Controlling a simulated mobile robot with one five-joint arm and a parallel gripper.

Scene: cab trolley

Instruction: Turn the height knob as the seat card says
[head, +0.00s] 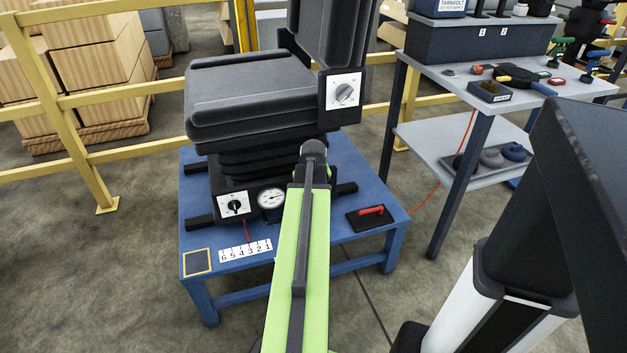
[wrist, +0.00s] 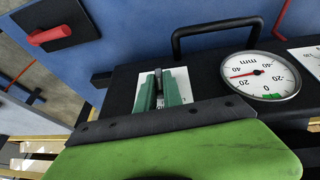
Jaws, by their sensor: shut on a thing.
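In the wrist view my gripper (wrist: 160,88) has its two green fingers closed on a dark, narrow knob (wrist: 158,78) on a white plate (wrist: 180,76). The plate's markings are mostly covered. A round mm gauge (wrist: 258,75) sits just right of it; its needle points left and a green mark is at its lower edge. In the head view the gauge (head: 270,198) is on the black seat base, and my arm hides the gripper and the held knob. Two other knobs show: one at the base's left (head: 234,205), one beside the backrest (head: 344,92). I can make out no readable seat card.
The seat (head: 260,95) stands on a blue table (head: 300,250). A strip numbered 6 to 1 (head: 245,250), a yellow-framed square (head: 197,262) and a red handle (head: 371,210) are on the table. A black bar handle (wrist: 215,32) rises near the gauge. A grey workbench (head: 500,85) stands right.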

